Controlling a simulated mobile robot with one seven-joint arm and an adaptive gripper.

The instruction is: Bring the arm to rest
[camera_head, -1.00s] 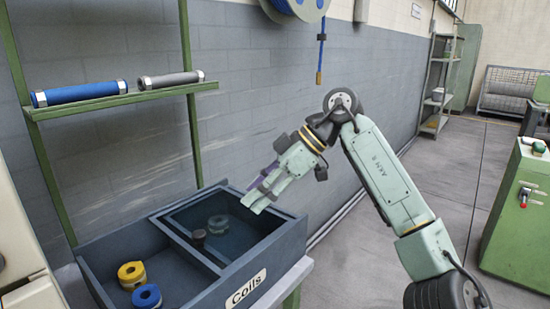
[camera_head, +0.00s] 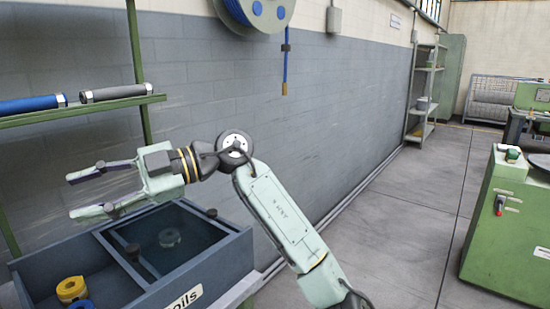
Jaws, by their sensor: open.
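My arm (camera_head: 290,220) reaches up from the bottom of the picture and bends at a dark joint toward the left. My gripper (camera_head: 72,197) is open and empty, its two pale green fingers spread apart and pointing left. It is in front of the wall, over the back left of the dark blue coil bin (camera_head: 213,262), and is apart from the things in the bin.
A green shelf (camera_head: 95,107) at left carries a blue roller (camera_head: 30,105) and a grey roller (camera_head: 115,92). A green machine (camera_head: 510,225) stands right; the floor between is clear.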

